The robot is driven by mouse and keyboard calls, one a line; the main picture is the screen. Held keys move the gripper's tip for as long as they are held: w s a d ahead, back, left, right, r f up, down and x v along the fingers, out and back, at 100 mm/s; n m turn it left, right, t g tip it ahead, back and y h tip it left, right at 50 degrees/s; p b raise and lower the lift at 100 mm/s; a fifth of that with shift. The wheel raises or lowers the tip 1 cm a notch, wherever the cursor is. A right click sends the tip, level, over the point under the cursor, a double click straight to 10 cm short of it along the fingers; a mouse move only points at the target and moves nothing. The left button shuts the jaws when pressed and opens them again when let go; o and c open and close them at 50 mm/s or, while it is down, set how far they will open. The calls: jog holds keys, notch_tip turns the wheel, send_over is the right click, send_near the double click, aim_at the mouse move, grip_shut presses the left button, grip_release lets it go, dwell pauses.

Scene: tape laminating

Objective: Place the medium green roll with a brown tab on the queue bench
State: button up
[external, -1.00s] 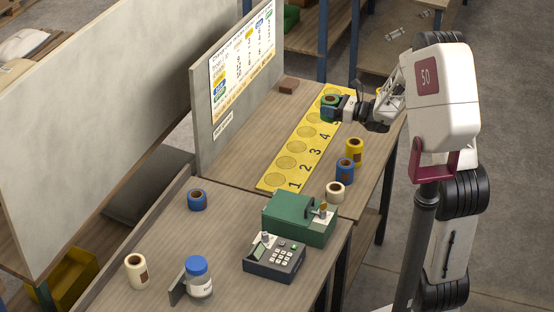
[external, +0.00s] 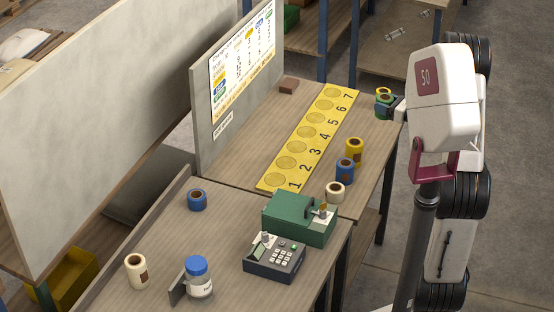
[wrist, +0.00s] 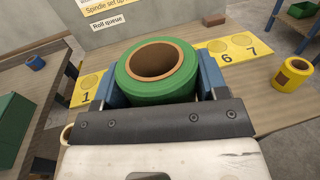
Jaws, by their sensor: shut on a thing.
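A green roll (wrist: 157,75) with a brown core is clamped upright between the blue fingers of my gripper (wrist: 163,82). No brown tab shows on its visible side. In the external view the green roll (external: 384,100) and my gripper (external: 389,107) are at the far right edge of the queue bench (external: 247,135), beside a yellow roll. I cannot tell whether the roll touches the bench. The yellow strip (external: 310,137) with numbered circles 1 to 7 lies along the bench, its circles empty. The wrist view shows part of the strip (wrist: 240,46) behind the roll.
A yellow roll (wrist: 292,75) with a brown tab stands close right of my gripper. Yellow (external: 354,152), blue (external: 345,171) and cream (external: 335,191) rolls line the right edge. A brown block (external: 288,86) lies by the board (external: 207,125). A green machine (external: 290,222) stands nearer.

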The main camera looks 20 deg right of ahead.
notch_tip(320, 180, down, 14)
dwell(0.3)
jog(key=shift+w, duration=0.1)
send_over(369, 133)
jog(key=shift+a+f, duration=0.15)
jog(key=shift+f, duration=0.55)
dwell(0.4)
jog(key=shift+f, duration=0.1)
jog(key=shift+f, duration=1.7)
jog(key=shift+f, duration=0.15)
jog(key=o, duration=0.9)
jog(key=shift+o, duration=0.2)
jog(key=shift+r, duration=0.2)
